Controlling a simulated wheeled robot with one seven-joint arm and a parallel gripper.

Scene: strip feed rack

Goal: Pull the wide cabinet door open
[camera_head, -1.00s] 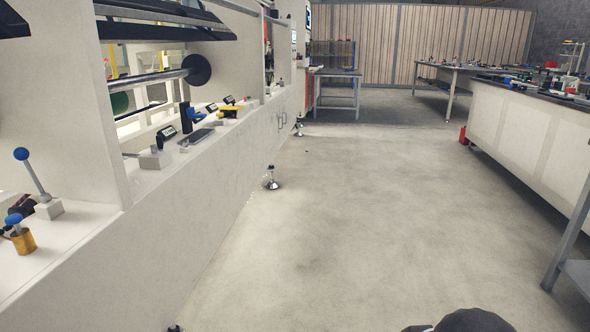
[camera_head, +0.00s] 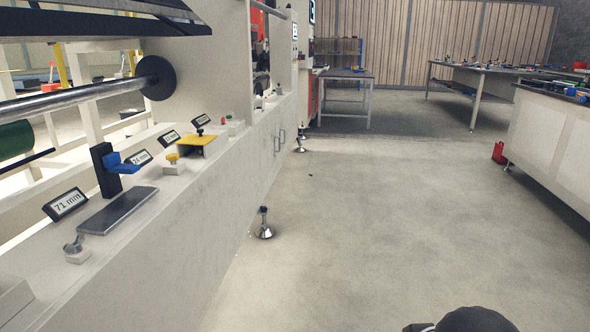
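The long white machine on the left has cabinet doors (camera_head: 266,150) low in its front, at the far part of the side. Two small upright handles (camera_head: 280,141) stand close together there. The doors look flush with the panel, so they appear shut. They are small and seen at a steep angle, so I cannot tell which door is the wide one. My gripper is not in view. Only a dark rounded part of my own body shows at the bottom right edge, well apart from the doors.
A machine foot (camera_head: 264,228) sticks out onto the floor before the doors. The concrete floor (camera_head: 380,240) is broadly clear. A white workbench (camera_head: 560,135) stands at the right, with a red container (camera_head: 499,152) by its end. A grey table (camera_head: 346,74) stands at the back.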

